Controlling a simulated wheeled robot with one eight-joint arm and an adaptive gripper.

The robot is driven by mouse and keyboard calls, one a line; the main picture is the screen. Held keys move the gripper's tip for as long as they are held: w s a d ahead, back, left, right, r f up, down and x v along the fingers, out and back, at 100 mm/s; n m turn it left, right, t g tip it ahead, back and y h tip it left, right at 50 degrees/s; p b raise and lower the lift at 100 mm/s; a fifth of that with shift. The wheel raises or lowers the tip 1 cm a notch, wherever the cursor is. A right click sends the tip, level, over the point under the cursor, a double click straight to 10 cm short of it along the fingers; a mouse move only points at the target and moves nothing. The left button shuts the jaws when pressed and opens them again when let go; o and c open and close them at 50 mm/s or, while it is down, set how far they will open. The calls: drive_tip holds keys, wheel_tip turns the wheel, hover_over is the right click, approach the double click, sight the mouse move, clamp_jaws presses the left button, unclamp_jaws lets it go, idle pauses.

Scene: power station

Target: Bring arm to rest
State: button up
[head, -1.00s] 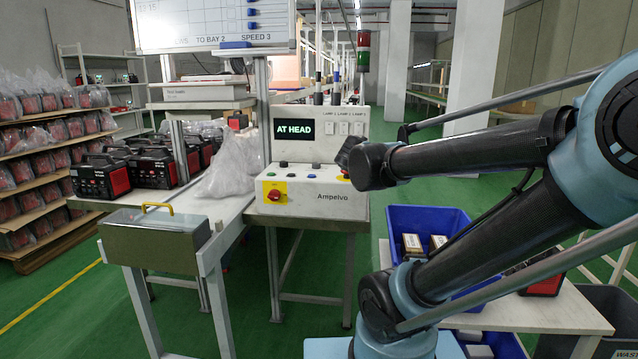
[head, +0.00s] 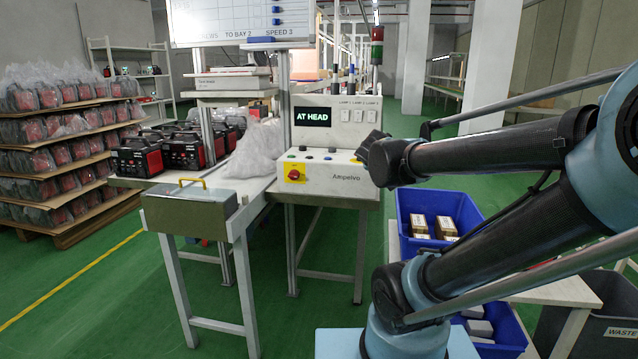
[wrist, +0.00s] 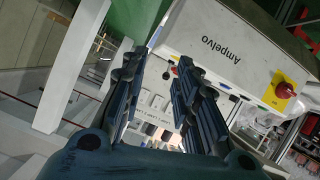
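My arm reaches in from the right of the head view, its dark forearm and pale blue joints folded above the floor. My gripper (head: 375,158) is the dark end at the forearm's left tip, in front of the right side of the Ampelvo control box (head: 345,180). In the wrist view my gripper (wrist: 157,85) has its two dark fingers apart, with nothing held between them. The control box also shows in the wrist view (wrist: 215,45), tilted, beyond the fingers. Whether the gripper touches the box cannot be told from the head view.
A blue bin (head: 410,240) holds boxes below my forearm. A waste bin (head: 610,330) stands at right. Green floor (head: 110,310) is open at left.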

drive_tip(key=s+d+f+m+g, duration=0.1)
drive_tip(key=s+d+f+g, duration=0.15)
drive_tip(key=s+f, duration=0.45)
drive_tip(key=s+d+f+g, duration=0.2)
drive_tip(key=s+f+g, duration=0.2)
drive_tip(key=s+f, duration=0.2)
drive_tip(key=s+a+f+g+y, duration=0.3)
drive_tip(key=s+f, duration=0.3)
drive_tip(key=s, duration=0.4)
drive_tip(key=shift+s+a+f+n+g, duration=0.3)
drive_tip(key=shift+s+a+n+g, duration=0.1)
drive_tip(key=shift+a+g, duration=0.2)
